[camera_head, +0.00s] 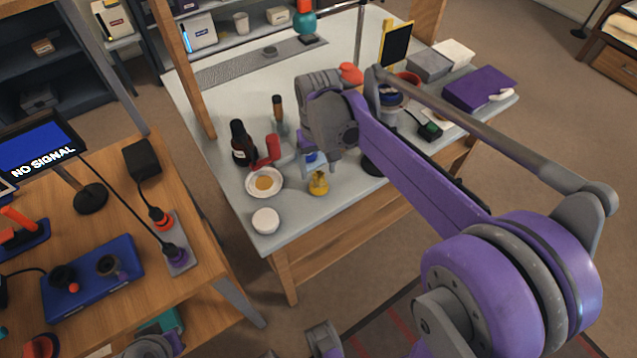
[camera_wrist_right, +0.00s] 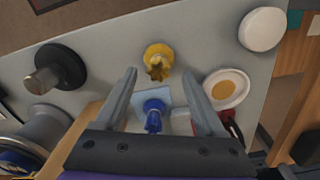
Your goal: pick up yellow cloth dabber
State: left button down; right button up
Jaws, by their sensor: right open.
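The yellow cloth dabber (camera_head: 318,183) stands near the front edge of the pale work table. In the right wrist view the yellow dabber (camera_wrist_right: 158,60) shows just beyond the fingertips, about midway between them. My right gripper (camera_wrist_right: 159,70) is open and empty, with one finger on each side. In the head view my right gripper (camera_head: 318,160) is above and behind the dabber, its fingers partly hidden. A blue dabber (camera_wrist_right: 153,112) on a light blue square lies between the fingers in the wrist view, closer to the palm.
A white dish with an amber centre (camera_head: 264,183), a white round lid (camera_head: 265,221) and a dark bottle (camera_head: 241,143) stand left of the dabber. A red-handled tool (camera_head: 268,152) is behind the dish. A dark round stand (camera_wrist_right: 55,70) is on the other side.

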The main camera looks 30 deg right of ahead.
aim_at(319, 175)
notch_tip(319, 175, down, 4)
jog(key=shift+s+f+b, duration=0.1)
jog(key=shift+f+b, duration=0.15)
jog(key=shift+b, duration=0.1)
grip_shut()
